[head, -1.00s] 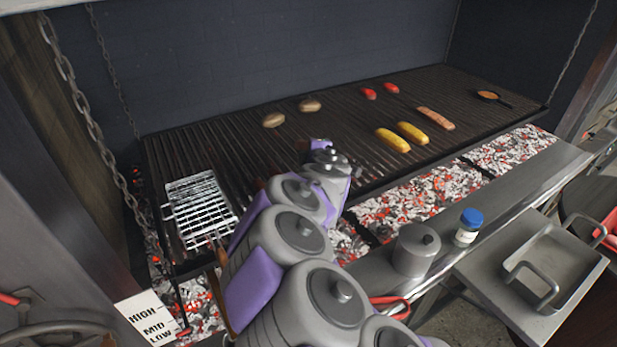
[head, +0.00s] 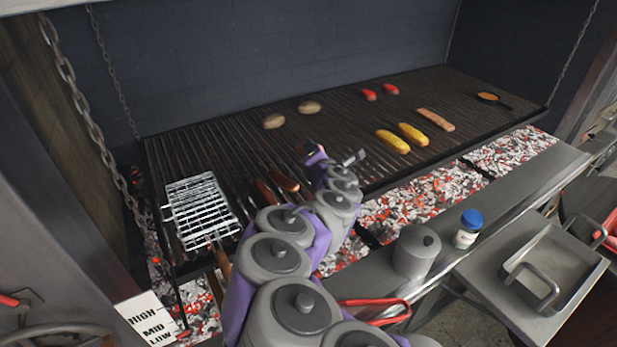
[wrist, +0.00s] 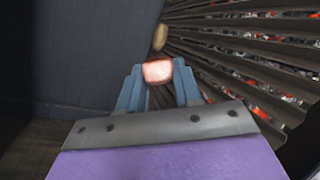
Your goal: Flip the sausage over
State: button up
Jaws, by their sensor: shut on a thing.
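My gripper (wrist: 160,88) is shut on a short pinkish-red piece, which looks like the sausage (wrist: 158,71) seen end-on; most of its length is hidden. In the head view my gripper (head: 308,150) is over the middle of the grill, left of the corn, and its fingers are hard to make out. Two brown sausages lie on the bars left of my arm, one nearer (head: 267,191) and one farther (head: 285,181).
The grill grate (head: 230,140) holds a wire basket (head: 200,208) at left, two brown round items (head: 291,115), two red items (head: 379,92), two corn cobs (head: 402,137), a pinkish strip (head: 435,119) and a small pan (head: 489,97). Hot coals (head: 425,205) glow in front.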

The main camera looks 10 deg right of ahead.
jog(key=n+y, duration=0.1)
jog(key=n, duration=0.1)
jog(key=n+y, duration=0.1)
jog(key=n, duration=0.2)
jog(key=d+n+y, duration=0.1)
jog(key=n, duration=0.2)
jog(key=shift+w+r, duration=0.1)
jog(key=n+g+y, duration=0.1)
jog(key=n, duration=0.1)
jog(key=n+g+y, duration=0.1)
jog(key=n, duration=0.2)
jog(key=n+g+y, duration=0.1)
jog(key=n, duration=0.2)
jog(key=shift+w+d+r+y, duration=0.1)
jog(key=shift+w+r+y, duration=0.1)
jog(key=shift+w+y, duration=0.1)
jog(key=f, duration=0.1)
jog(key=w+f, duration=0.1)
jog(key=a+f, duration=0.1)
jog(key=f, duration=0.1)
jog(key=shift+w+f, duration=0.1)
jog(key=shift+w, duration=0.1)
jog(key=shift+f, duration=0.65)
jog(key=o, duration=0.6)
jog(key=shift+o, duration=0.4)
jog(key=o, duration=0.5)
